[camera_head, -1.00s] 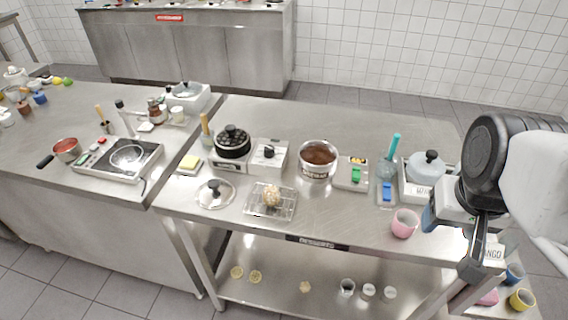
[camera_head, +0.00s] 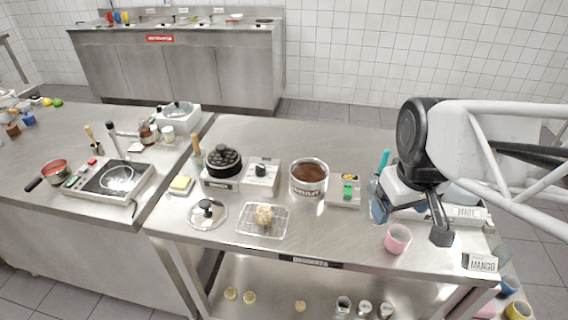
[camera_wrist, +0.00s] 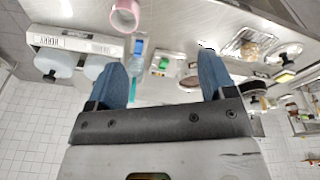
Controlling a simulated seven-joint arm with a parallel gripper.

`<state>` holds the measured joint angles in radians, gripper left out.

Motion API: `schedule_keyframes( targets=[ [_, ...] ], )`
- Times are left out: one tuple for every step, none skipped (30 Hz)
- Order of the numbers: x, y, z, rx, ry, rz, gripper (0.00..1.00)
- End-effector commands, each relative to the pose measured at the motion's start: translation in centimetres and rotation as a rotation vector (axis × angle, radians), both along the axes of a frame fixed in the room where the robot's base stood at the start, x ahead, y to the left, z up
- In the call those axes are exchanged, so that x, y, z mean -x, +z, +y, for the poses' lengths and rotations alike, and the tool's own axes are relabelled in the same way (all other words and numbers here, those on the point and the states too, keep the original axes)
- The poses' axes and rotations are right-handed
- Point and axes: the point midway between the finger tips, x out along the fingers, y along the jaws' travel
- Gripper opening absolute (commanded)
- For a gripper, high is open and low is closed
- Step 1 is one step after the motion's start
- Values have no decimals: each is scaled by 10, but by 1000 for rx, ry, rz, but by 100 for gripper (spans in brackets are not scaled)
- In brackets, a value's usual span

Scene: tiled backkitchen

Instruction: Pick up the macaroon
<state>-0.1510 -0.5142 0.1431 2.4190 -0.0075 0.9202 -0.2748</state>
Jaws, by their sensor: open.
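A pale, lumpy round piece that looks like the macaroon (camera_head: 264,215) sits on a wire rack (camera_head: 244,228) near the front of the steel table. In the wrist view, the macaroon (camera_wrist: 249,49) and its rack (camera_wrist: 290,51) show small at the upper right, beyond the right finger. My gripper (camera_head: 410,219) is over the right end of the table, well to the right of the macaroon. The wrist view shows my gripper's (camera_wrist: 163,60) two blue fingers wide apart with nothing held between them.
A pink cup (camera_head: 397,239) stands by my gripper. A pot of brown filling (camera_head: 309,178), a small box with a green switch (camera_head: 346,191) and a glass lid (camera_head: 207,213) stand around the rack. Bare table lies between rack and pink cup. Small pale discs (camera_head: 249,297) lie on the lower shelf.

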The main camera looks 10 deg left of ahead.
Motion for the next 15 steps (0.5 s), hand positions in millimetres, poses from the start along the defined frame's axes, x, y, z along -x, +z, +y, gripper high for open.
schedule_keyframes(
  targets=[
    [-9, -4, 11, 7, 61, 11, 76],
    [-14, -5, 17, 12, 98, 14, 76],
    [-20, -6, 25, 18, 147, 19, 76],
    [-24, -8, 31, 22, 182, 24, 76],
    [-29, -10, 37, 26, 218, 27, 76],
    [-35, -12, 46, 32, 266, 33, 76],
    [-39, -14, 53, 36, 303, 37, 76],
    [-43, -16, 60, 40, 340, 40, 76],
    [-48, -19, 69, 45, 388, 45, 76],
    [-52, -21, 76, 50, 425, 51, 76],
    [-55, -24, 83, 53, 460, 53, 76],
    [-60, -26, 93, 58, 509, 58, 76],
    [-63, -29, 100, 62, 546, 63, 76],
    [-67, -32, 107, 66, 583, 66, 76],
    [-71, -36, 117, 71, 631, 71, 76]
  ],
)
